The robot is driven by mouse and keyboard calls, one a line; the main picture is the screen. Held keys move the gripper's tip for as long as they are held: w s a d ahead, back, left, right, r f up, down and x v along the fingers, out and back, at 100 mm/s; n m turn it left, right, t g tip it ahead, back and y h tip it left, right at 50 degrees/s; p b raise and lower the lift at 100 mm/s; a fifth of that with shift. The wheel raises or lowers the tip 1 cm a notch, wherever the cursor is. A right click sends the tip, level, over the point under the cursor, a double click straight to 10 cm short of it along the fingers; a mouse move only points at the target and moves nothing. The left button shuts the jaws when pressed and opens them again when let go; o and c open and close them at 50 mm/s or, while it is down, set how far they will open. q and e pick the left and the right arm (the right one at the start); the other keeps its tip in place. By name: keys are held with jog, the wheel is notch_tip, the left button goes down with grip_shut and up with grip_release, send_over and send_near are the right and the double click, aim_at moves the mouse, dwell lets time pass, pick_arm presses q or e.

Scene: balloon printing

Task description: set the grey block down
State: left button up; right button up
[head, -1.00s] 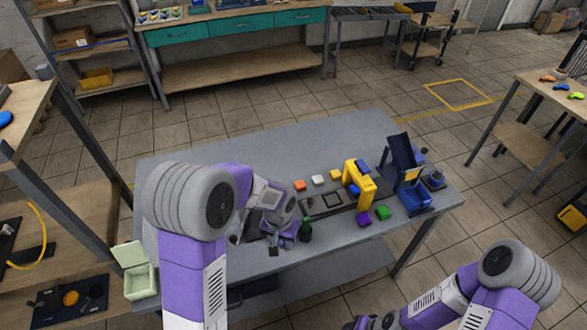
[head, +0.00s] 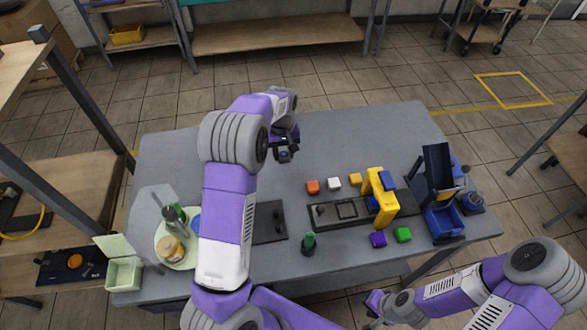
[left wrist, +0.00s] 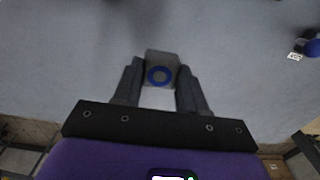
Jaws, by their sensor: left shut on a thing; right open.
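My left gripper (head: 285,156) is over the back middle part of the grey table (head: 370,130). In the left wrist view, the left gripper (left wrist: 160,84) is shut on the grey block (left wrist: 162,58), which has a blue ring on its face and sits between the two dark fingers. In the head view the block is small and mostly hidden by the gripper. I cannot tell whether the block touches the table. My right gripper (head: 372,308) is open, low at the front of the table, and only partly clear.
A blue machine (head: 443,222) stands at the right end. A green bottle (head: 309,245) is in front. The table's back is clear.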

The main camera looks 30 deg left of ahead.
aim_at(285, 174)
pick_arm(q)
notch_tip(285, 174, down, 8)
jog(key=shift+r+b, duration=0.1)
jog(key=shift+b, duration=0.5)
jog(key=shift+f, duration=0.2)
jog(key=o, duration=0.9)
jog(key=shift+r, duration=0.15)
